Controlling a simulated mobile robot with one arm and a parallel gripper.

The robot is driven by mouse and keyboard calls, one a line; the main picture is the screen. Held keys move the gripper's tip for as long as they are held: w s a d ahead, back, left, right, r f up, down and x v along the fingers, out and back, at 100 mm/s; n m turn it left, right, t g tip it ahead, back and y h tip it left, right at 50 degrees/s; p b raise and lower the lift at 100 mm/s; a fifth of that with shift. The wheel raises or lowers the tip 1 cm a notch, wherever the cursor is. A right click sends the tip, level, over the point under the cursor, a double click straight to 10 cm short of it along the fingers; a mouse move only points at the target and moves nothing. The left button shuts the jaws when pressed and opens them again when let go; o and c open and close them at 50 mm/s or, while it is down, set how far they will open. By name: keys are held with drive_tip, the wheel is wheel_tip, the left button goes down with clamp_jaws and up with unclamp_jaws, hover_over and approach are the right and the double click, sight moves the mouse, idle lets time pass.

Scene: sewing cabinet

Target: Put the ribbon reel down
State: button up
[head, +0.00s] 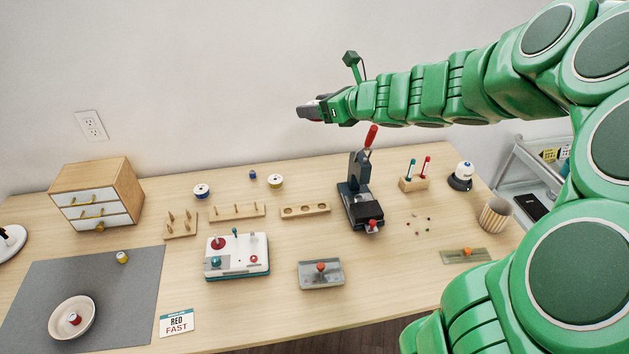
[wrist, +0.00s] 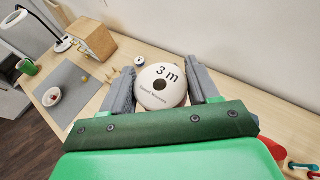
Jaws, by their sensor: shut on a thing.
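The ribbon reel (wrist: 160,86) is a white disc marked "3 m" with a dark centre hole. In the wrist view it sits between the two grey fingers of my gripper (wrist: 162,90), which is shut on it. In the head view my gripper (head: 311,110) is held high above the back of the table, in front of the wall. The reel cannot be made out there. The wooden table (head: 315,240) lies well below my gripper.
Peg racks (head: 238,211), a holed wooden block (head: 305,210), a black press (head: 358,195) and a control box (head: 237,256) stand nearby. A drawer cabinet (head: 97,190) and grey mat (head: 80,295) are left.

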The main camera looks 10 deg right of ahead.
drive_tip(key=w+d+m+t+h, duration=0.2)
drive_tip(key=w+m+h, duration=0.3)
drive_tip(key=w, duration=0.5)
drive_tip(key=shift+w+d+r+h, duration=0.25)
drive_tip(key=shift+w+r+h, duration=0.05)
drive_tip(key=shift+w+r, duration=0.1)
drive_tip(key=shift+w+d+m+t, duration=0.1)
drive_tip(key=shift+w+m+t, duration=0.2)
